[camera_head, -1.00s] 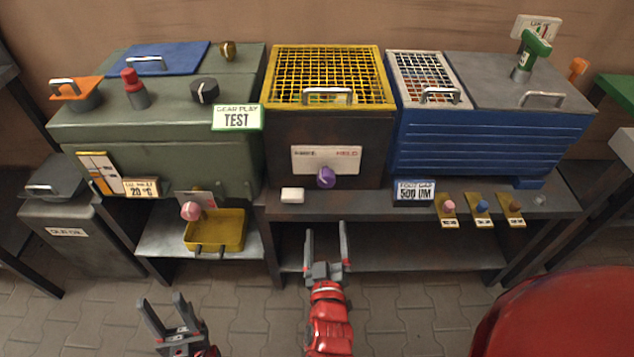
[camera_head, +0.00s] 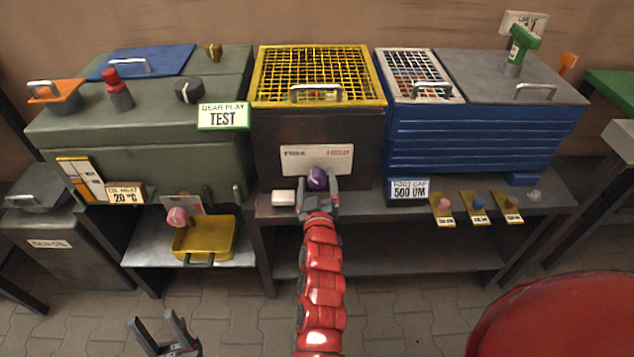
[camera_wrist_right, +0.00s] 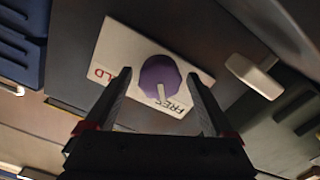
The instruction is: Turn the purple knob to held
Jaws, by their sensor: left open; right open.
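The purple knob (camera_head: 317,179) sits on a white plate (camera_head: 290,160) on the dark front below the yellow cage. The plate reads FREE at left and HELD at right. In the right wrist view, the white pointer on the knob (camera_wrist_right: 160,78) points toward the word FREE. My right gripper (camera_head: 318,185) is open at the knob, with one finger on each side. Its fingertips (camera_wrist_right: 160,88) look apart from the knob; I cannot tell how deep they reach around it. My left gripper (camera_head: 155,319) is open and empty, low at the left, over the floor.
A white block (camera_head: 283,198) lies on the shelf edge left of the knob. A yellow tray (camera_head: 205,238) and a pink knob (camera_head: 177,217) are further left. A blue box (camera_head: 480,140) and small coloured knobs (camera_head: 478,203) stand at right.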

